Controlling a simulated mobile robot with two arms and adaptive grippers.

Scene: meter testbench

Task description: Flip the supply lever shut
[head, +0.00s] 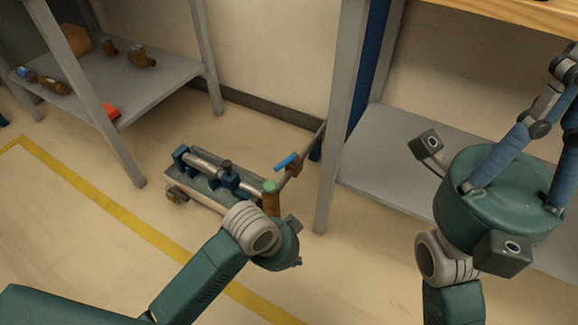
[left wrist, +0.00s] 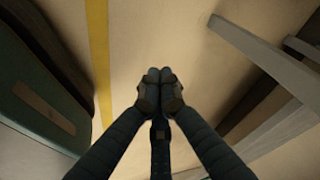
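A bright blue lever handle (head: 286,161) sits on a brown valve body (head: 295,169) at the right end of a small testbench (head: 208,194) in the head view. It looks like the supply lever and lies at an angle to the grey pipe there. My left gripper (head: 280,247) is in front of the bench's right end, apart from the lever in the picture; its fingers are hidden in the head view. The left wrist view shows its fingertips (left wrist: 159,76) together, with nothing between them. My right gripper (head: 566,70) is at the right, its fingertips partly cut off.
A brown upright cylinder with a green top (head: 270,190) stands between the left wrist and the lever. A grey shelf post (head: 341,120) rises just right of the lever. A left shelf (head: 165,82) holds brown fittings. Floor with a yellow line (head: 100,205) is clear in front.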

